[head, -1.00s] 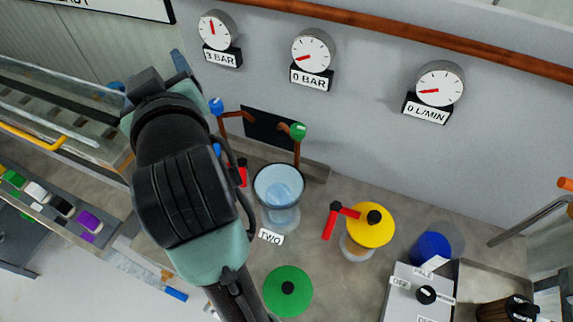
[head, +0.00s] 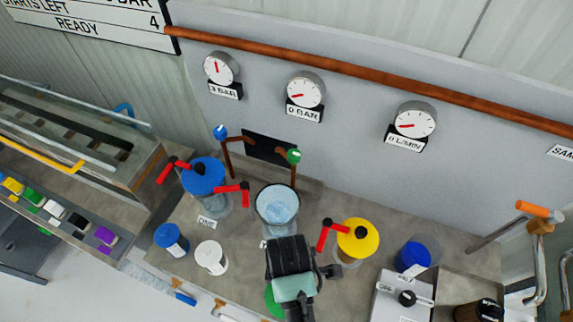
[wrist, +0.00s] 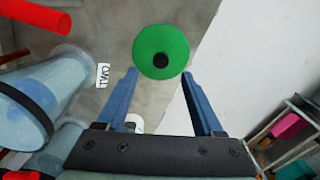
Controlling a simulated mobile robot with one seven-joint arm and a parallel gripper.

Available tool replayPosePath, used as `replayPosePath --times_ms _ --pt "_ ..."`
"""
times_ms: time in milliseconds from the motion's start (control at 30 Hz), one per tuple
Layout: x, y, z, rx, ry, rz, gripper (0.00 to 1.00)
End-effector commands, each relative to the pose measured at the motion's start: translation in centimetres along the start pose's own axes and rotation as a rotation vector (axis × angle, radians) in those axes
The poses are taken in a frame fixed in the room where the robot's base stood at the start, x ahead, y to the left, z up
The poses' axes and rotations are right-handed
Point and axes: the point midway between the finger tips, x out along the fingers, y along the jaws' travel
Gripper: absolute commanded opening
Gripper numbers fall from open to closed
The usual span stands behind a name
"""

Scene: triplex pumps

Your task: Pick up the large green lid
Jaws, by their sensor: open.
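The large green lid (wrist: 162,45) is a round green disc with a black knob at its middle. It lies on the grey bench near the bench edge. In the head view the lid (head: 272,302) is mostly hidden behind my arm. My gripper (wrist: 164,72) is open and empty, with its two blue fingers apart. In the wrist view the lid shows beyond and between the fingertips, and no contact can be seen. An open clear vessel (head: 277,207) with bluish contents stands behind my arm, by the label TWO (wrist: 102,76).
A yellow-lidded vessel (head: 357,240) with a red handle stands to the right. A blue container (head: 170,238) and a white one (head: 210,257) are at the front left. A switch box (head: 403,298) is at the front right.

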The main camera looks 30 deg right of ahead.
Motion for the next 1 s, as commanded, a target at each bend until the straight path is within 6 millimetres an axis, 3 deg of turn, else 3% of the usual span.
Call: replayPosePath --times_ms 267,600,900,1000 --pt "2.2 0.0 0.0 0.001 0.0 0.0 0.69" --pt "6.4 -0.3 -0.1 0.001 0.0 0.002 0.69" --pt "6.8 -0.2 -0.1 0.001 0.001 0.004 0.69" --pt "6.8 -0.2 -0.1 0.001 0.001 0.004 0.53"
